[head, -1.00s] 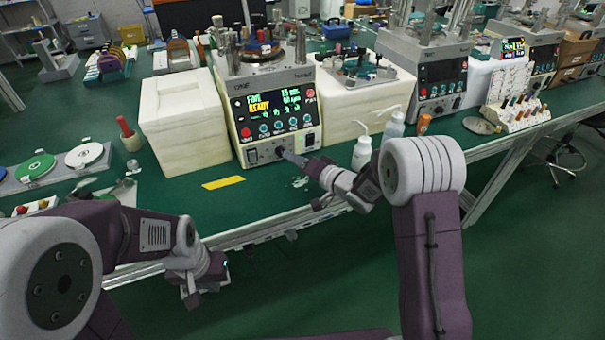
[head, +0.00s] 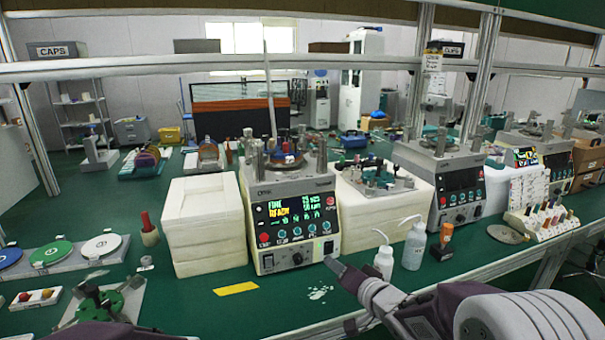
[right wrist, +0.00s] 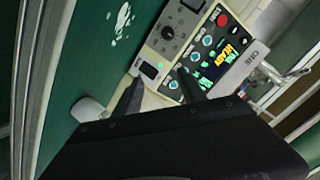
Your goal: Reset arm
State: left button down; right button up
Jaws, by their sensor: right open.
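My right gripper (head: 337,266) is in front of the lapping machine (head: 292,215), near the lower right corner of its front panel. In the right wrist view its two fingers (right wrist: 165,92) are apart with nothing between them, and the panel (right wrist: 200,55) lies beyond them. The machine's screen (head: 297,206) is lit and reads FINE READY. A row of buttons and a dark knob (head: 297,259) sit below the screen. My left gripper does not show in either view now.
White foam blocks (head: 203,225) stand left of the machine. Two white bottles, one of them a squeeze bottle (head: 384,262), and an orange-capped bottle (head: 443,242) stand close to my right arm. A yellow strip (head: 236,288) and white smears (head: 320,292) lie on the green bench before the machine.

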jog(key=s+d+f+g+h, duration=0.55)
jog(key=s+d+f, duration=0.25)
jog(key=s+f, duration=0.3)
jog(key=s+f+n+g, duration=0.2)
jog(key=s+g, duration=0.1)
jog(key=s, duration=0.4)
jog(key=s+f+n+g, duration=0.2)
jog(key=s+f+g, duration=0.1)
jog(key=s, duration=0.4)
notch_tip(320, 180, up, 21)
jog(key=p, duration=2)
jog(key=shift+s+a+f+n+y, duration=0.15)
jog(key=shift+s+f+n+y, duration=0.05)
jog(key=shift+s+n+y, duration=0.15)
